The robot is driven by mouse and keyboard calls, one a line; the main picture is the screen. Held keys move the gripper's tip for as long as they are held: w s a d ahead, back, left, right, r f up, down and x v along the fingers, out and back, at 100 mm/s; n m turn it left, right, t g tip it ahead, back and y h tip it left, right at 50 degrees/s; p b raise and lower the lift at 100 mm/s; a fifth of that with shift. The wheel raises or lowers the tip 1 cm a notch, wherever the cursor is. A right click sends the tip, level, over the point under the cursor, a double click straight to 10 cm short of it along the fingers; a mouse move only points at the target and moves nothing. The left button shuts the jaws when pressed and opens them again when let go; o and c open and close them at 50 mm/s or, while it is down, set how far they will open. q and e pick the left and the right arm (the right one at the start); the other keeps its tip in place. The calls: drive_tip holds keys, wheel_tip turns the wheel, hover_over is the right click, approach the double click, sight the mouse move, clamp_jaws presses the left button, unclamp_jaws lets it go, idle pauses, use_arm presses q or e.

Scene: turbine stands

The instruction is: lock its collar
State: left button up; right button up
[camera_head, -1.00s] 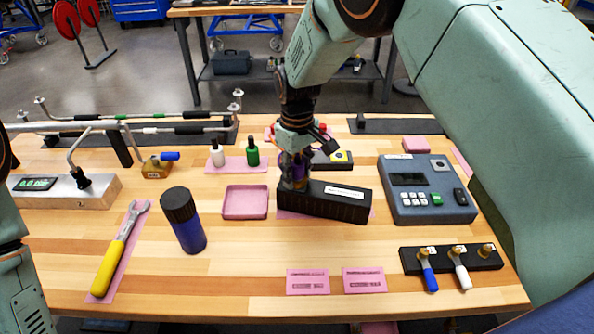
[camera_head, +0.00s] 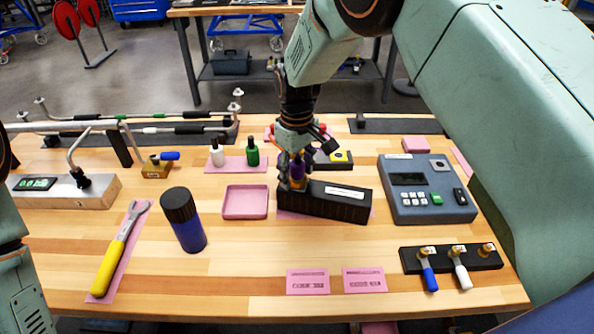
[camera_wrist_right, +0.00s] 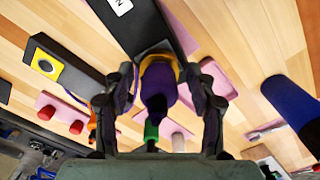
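A purple plug-like piece (camera_head: 298,169) with a yellow-orange ring (camera_wrist_right: 157,62) stands at the left end of a long black block (camera_head: 335,203) with a white label. I cannot tell which part of it is the collar. My right gripper (camera_head: 295,176) is down over this piece. In the right wrist view its two fingers (camera_wrist_right: 160,80) lie either side of the piece, close to it; I cannot tell whether they touch it. The lower contact with the block is partly hidden. Of my left arm only a link shows at the left edge; its gripper is out of view.
A pink tray (camera_head: 246,203) lies left of the block. A dark-blue capped cylinder (camera_head: 184,220), white and green bottles (camera_head: 252,152) and a grey keypad unit (camera_head: 427,190) stand around. A yellow-handled wrench (camera_head: 118,255) lies left. The wood in front is mostly clear.

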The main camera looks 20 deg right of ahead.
drive_tip(key=shift+o, duration=0.4)
wheel_tip(320, 180, up, 12)
idle(0.4)
wheel_tip(320, 180, down, 3)
drive_tip(key=n+p, duration=0.5)
drive_tip(key=shift+f, duration=0.1)
drive_tip(key=shift+d+f+n+p, duration=0.1)
drive_tip(key=shift+f+n+p, duration=0.25)
drive_tip(key=shift+p, duration=0.1)
wheel_tip(320, 180, down, 8)
drive_tip(key=shift+f+p, duration=0.15)
drive_tip(key=shift+p, duration=0.3)
drive_tip(key=shift+s, duration=0.1)
